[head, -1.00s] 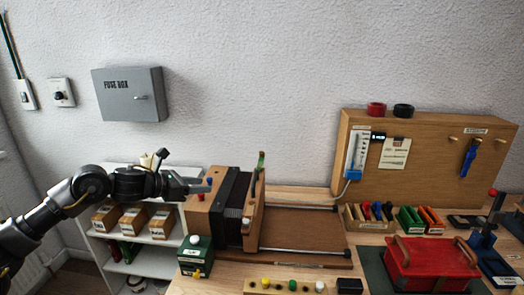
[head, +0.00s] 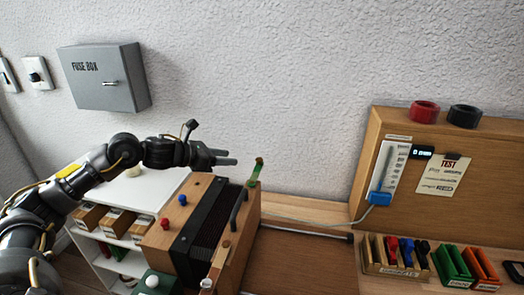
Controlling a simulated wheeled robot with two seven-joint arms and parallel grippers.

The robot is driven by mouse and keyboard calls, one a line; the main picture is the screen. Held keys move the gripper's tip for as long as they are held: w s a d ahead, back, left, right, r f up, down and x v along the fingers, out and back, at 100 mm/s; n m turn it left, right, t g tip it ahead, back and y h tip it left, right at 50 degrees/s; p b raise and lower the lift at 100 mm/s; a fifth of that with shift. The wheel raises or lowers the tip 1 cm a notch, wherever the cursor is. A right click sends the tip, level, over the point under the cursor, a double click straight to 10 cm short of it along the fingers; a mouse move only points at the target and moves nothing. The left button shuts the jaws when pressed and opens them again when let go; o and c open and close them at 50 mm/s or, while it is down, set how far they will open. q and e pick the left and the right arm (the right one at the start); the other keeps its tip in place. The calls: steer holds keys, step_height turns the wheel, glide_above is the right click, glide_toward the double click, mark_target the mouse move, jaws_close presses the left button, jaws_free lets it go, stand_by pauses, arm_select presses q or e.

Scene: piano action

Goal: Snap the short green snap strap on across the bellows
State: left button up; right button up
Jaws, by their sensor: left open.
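The bellows (head: 207,222) is a black pleated block between two wooden end boards on the bench. A short green strip (head: 257,169), which looks like the snap strap, stands up at the far end of the right board. It leans slightly, and its lower end is hard to make out. My left gripper (head: 231,157) is open and empty above the far side of the bellows, left of the strip and apart from it. A blue knob (head: 182,200) and a red knob (head: 165,223) sit on the left board. My right gripper is out of view.
A wooden panel (head: 449,183) stands at the right with a blue-ended cable. Boxes of coloured clips (head: 394,258) stand before it. A green box with a white knob (head: 152,282) is at the near left.

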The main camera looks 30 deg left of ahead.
mark_target(259, 159)
arm_select(q)
steer(key=shift+r, duration=0.1)
steer(key=p+x, duration=0.4)
steer(key=x, duration=0.5)
steer(key=shift+w+d+r, duration=0.1)
steer(key=shift+w+d, duration=0.1)
steer(key=shift+d, duration=0.1)
steer(key=shift+w+d+f, duration=0.2)
steer(key=shift+w+f, duration=0.05)
steer(key=shift+w, duration=0.1)
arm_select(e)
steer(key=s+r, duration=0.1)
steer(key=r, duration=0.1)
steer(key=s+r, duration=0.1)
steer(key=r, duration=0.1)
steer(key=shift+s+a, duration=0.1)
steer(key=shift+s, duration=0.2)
arm_select(q)
jaws_close()
